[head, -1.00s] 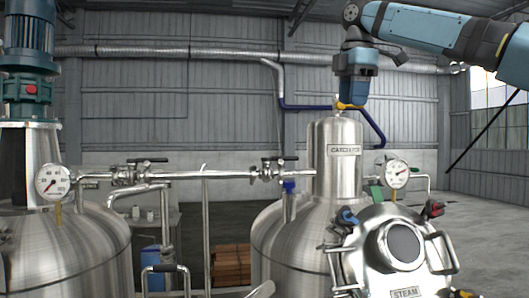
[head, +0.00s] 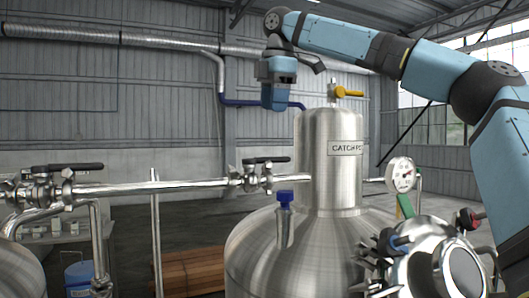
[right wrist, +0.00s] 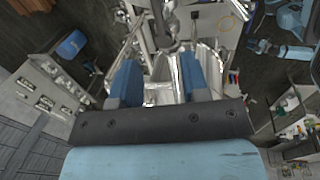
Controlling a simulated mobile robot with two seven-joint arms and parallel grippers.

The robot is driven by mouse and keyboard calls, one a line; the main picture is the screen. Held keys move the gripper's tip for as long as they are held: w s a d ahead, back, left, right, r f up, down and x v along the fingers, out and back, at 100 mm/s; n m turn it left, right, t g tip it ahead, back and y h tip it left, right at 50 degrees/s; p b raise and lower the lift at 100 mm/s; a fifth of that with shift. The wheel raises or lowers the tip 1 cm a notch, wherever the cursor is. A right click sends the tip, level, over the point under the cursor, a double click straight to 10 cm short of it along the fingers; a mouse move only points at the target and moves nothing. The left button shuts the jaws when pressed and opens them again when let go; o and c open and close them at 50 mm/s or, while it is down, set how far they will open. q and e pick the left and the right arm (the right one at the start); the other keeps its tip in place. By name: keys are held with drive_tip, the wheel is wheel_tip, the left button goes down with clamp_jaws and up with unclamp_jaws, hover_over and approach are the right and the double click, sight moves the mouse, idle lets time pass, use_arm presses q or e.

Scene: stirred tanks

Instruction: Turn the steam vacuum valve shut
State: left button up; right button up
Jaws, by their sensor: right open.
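A valve with a yellow lever (head: 349,92) stands on top of the steel catch pot (head: 330,180); its lever points level to the right. No label shows on this valve, so I cannot tell if it is the steam vacuum valve. My right gripper (head: 276,107) hangs pointing down to the left of the catch pot's top, apart from the lever. In the right wrist view its two blue fingers (right wrist: 160,78) stand apart with nothing held between them. My left gripper is not in view.
A steel pipe with black-lever valves (head: 258,160) runs left from the catch pot. A blue-capped fitting (head: 285,200) stands on the tank. A gauge (head: 401,175) is to the right. A round steel manway (head: 440,265) is in front. The air left of my gripper is free.

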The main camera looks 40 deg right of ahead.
sight(270, 158)
drive_tip(key=f, duration=0.3)
drive_tip(key=w+f, duration=0.1)
drive_tip(key=f, duration=0.2)
drive_tip(key=w+f, duration=0.1)
drive_tip(key=f, duration=0.3)
drive_tip(key=shift+w+d+f+p, duration=0.1)
drive_tip(key=shift+w+d+p, duration=0.15)
drive_tip(key=shift+d+p, duration=0.15)
drive_tip(key=shift+s+f, duration=0.1)
drive_tip(key=shift+f, duration=0.4)
drive_tip(key=shift+w+f, duration=0.2)
drive_tip(key=shift+f, duration=0.05)
clamp_jaws()
